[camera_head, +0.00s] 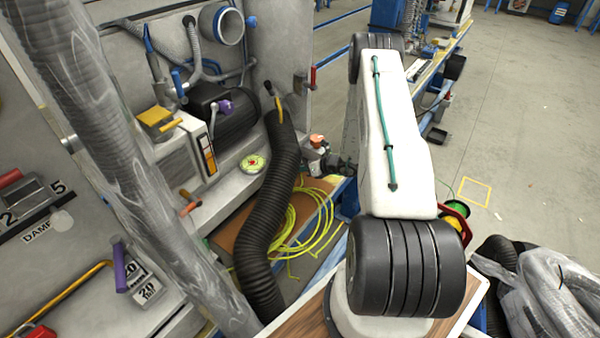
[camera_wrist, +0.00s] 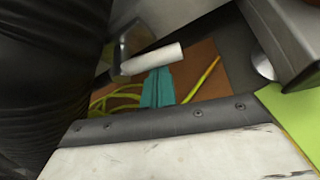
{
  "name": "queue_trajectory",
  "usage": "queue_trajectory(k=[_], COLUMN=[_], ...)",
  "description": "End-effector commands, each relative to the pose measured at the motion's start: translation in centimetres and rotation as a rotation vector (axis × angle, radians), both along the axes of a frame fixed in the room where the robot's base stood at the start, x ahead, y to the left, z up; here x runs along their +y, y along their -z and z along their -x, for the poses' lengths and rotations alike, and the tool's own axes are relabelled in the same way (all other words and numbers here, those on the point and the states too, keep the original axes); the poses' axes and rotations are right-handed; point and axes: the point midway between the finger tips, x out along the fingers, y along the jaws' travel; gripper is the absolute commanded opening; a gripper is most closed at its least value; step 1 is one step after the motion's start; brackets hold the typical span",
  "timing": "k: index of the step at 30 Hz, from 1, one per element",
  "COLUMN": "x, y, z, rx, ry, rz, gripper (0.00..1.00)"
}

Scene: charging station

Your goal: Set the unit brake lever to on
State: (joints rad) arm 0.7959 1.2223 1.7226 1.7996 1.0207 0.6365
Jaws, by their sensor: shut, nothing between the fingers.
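I cannot tell which handle is the unit brake lever. In the head view, the grey unit (camera_head: 178,158) carries a lever with a purple knob (camera_head: 225,106) and a yellow handle (camera_head: 156,118). An orange-handled lever (camera_head: 190,207) sits lower down, and a red handle (camera_head: 312,76) is on the panel to the right. My gripper is hidden in the head view. In the wrist view, its teal fingers (camera_wrist: 157,74) are together and empty. A white cylindrical grip (camera_wrist: 152,59) lies just beyond the fingertips; I cannot tell whether they touch.
A black corrugated hose (camera_head: 268,215) runs down beside the unit, left of my arm. A grey wrapped pipe (camera_head: 110,130) crosses the left. Yellow cable (camera_head: 320,222) lies coiled on a brown board (camera_head: 232,228). Open floor (camera_head: 520,120) is at right.

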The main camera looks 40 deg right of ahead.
Motion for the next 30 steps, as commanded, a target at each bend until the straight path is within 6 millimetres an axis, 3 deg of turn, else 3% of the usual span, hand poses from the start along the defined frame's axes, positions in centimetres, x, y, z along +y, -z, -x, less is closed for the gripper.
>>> queue_trajectory(k=[30], x=[-0.37], y=[-1.12], z=[0.54], rx=[-0.001], ry=[0.0], rz=[0.0], gripper=[0.0])
